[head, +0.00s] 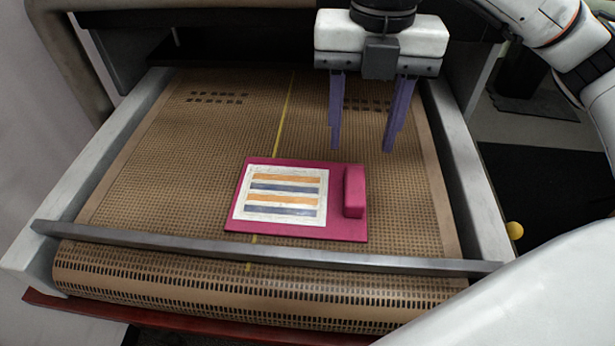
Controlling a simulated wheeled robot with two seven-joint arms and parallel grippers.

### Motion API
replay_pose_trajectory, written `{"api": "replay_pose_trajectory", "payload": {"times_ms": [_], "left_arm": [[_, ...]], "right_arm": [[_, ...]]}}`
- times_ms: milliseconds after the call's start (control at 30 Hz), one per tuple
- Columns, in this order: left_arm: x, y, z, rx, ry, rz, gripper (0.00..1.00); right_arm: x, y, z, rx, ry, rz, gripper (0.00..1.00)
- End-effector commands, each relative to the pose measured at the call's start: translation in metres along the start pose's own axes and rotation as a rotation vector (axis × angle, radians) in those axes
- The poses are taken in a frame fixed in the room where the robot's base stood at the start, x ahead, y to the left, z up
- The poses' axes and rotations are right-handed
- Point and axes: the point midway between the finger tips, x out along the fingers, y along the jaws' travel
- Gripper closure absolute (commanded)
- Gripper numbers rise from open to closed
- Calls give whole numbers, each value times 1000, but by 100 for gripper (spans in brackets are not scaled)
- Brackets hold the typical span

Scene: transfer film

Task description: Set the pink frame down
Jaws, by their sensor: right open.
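The pink frame (334,232) lies flat on the brown mesh conveyor belt (180,180), a little right of its middle and behind the metal cross bar. On it is a white sheet (282,194) with orange and blue-grey stripes. A raised pink block (354,191) stands at the frame's right side. My right gripper (361,143) is open and empty, its purple fingers pointing down above the belt. In the picture it is above and slightly right of the frame, apart from it. My left gripper is not in view.
A metal bar (150,237) crosses the belt in front of the frame. Grey side rails (465,170) edge the belt, and a yellow line (284,115) runs along it. A dark machine opening is at the back. The belt left of the frame is clear.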

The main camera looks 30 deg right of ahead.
Motion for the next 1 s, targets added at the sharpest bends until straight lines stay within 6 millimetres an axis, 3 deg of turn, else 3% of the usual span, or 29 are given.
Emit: {"api": "replay_pose_trajectory", "payload": {"times_ms": [133, 400, 700, 1000], "left_arm": [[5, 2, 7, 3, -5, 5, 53], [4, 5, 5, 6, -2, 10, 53], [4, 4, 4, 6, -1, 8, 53], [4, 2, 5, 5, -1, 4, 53]], "right_arm": [[28, -1, -1, -1, 5, -4, 53], [49, 0, -2, -2, 4, -1, 53], [90, -2, -7, -3, 5, -2, 53], [95, -1, -7, -3, 4, 1, 53]]}}
